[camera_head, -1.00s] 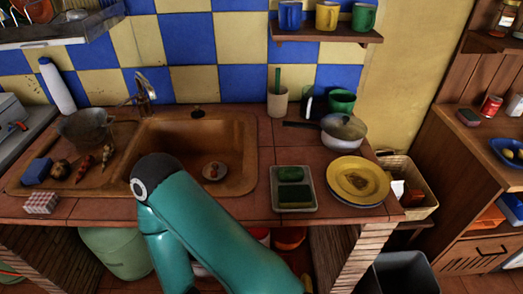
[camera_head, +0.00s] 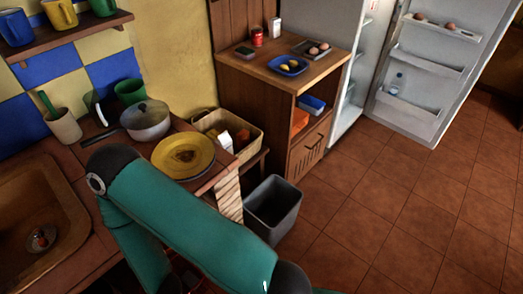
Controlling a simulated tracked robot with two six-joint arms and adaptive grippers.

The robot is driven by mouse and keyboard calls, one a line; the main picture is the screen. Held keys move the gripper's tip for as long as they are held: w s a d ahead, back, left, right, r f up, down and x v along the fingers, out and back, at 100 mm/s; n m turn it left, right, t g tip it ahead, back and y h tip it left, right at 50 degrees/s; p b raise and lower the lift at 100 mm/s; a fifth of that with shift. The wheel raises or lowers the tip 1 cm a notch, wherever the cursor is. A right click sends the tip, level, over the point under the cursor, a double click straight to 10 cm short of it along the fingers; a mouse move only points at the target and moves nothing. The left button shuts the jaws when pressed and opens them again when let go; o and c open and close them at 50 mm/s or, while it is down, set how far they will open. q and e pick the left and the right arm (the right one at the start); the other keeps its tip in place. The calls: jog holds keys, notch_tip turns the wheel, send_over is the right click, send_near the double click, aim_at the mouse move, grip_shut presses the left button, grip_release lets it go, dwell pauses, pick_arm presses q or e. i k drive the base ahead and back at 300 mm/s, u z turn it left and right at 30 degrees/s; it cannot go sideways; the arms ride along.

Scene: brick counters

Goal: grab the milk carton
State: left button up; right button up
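A small upright white carton (camera_head: 275,27), perhaps the milk carton, stands at the back of the wooden cabinet top, just right of a red can. It is too small to read any label. Another white box-like item (camera_head: 225,141) sits in the wicker basket beside the counter; I cannot tell what it is. A teal arm of mine crosses the lower left, in front of the counter, its bend near the yellow plate in the picture. Neither of my grippers is in view.
The wooden cabinet (camera_head: 268,67) also holds a red can (camera_head: 257,37), a blue dish (camera_head: 288,66) and a dark tray (camera_head: 318,48). The fridge door (camera_head: 428,62) stands open at the right. A grey bin (camera_head: 272,209) stands on the floor. The tiled floor (camera_head: 400,215) at right is clear.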

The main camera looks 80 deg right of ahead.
aim_at(224, 139)
jog(key=u, duration=0.7)
jog(key=i, duration=0.15)
jog(key=z, duration=2.15)
jog(key=i, duration=0.25)
jog(key=z, duration=1.75)
jog(key=k, duration=0.6)
jog(key=z, duration=0.4)
jog(key=i, duration=1.65)
jog(key=u, duration=0.4)
